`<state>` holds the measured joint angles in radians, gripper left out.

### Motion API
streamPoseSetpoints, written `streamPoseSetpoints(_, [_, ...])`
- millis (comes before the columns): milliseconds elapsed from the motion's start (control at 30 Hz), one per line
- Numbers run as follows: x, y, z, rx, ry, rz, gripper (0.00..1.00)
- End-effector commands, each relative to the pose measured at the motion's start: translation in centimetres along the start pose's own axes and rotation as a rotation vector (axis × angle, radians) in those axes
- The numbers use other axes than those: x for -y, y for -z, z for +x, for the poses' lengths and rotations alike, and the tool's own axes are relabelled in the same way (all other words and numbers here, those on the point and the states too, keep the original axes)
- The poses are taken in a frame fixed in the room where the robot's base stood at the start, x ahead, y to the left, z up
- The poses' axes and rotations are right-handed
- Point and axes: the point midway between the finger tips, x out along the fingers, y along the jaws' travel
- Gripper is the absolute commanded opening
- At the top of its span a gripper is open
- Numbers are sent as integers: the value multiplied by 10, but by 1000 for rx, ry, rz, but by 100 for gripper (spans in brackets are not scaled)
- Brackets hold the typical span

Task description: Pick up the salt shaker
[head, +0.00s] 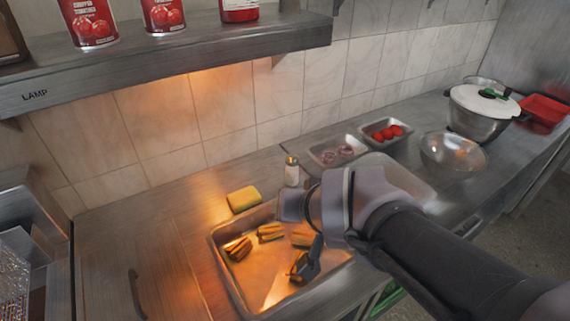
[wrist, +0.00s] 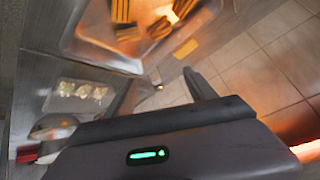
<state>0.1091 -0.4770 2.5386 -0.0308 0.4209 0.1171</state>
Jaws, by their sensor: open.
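The salt shaker (head: 292,170), a small clear shaker with a metal top, stands upright on the steel counter behind the metal tray, against the backsplash side. In the wrist view a small shaker-like shape (wrist: 157,82) shows beyond my gripper, near the counter's edge with the tiles. My gripper (head: 297,236) is open and empty, above the right part of the tray, nearer to the camera than the shaker and apart from it.
The metal tray (head: 225,268) holds several grilled pieces. A yellow sponge-like block (head: 243,199) lies left of the shaker. A shelf (head: 180,60) overhangs at left.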

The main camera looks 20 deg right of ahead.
Motion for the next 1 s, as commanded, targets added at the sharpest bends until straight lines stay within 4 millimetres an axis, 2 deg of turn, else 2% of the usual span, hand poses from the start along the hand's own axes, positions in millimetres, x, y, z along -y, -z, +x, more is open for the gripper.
streamPoseSetpoints(33, [-8, 9, 17, -31, -17, -11, 64])
streamPoseSetpoints(167, [-26, 43, 59, -156, -45, -60, 64])
streamPoseSetpoints(300, [-50, 77, 117, -326, -44, -144, 64])
streamPoseSetpoints(400, [-64, 90, 162, -466, 3, -222, 64])
streamPoseSetpoints(500, [-69, 88, 191, -579, 77, -283, 64])
streamPoseSetpoints(700, [-65, 81, 210, -682, 168, -338, 64])
streamPoseSetpoints(1000, [-48, 117, 254, -689, 173, -343, 64])
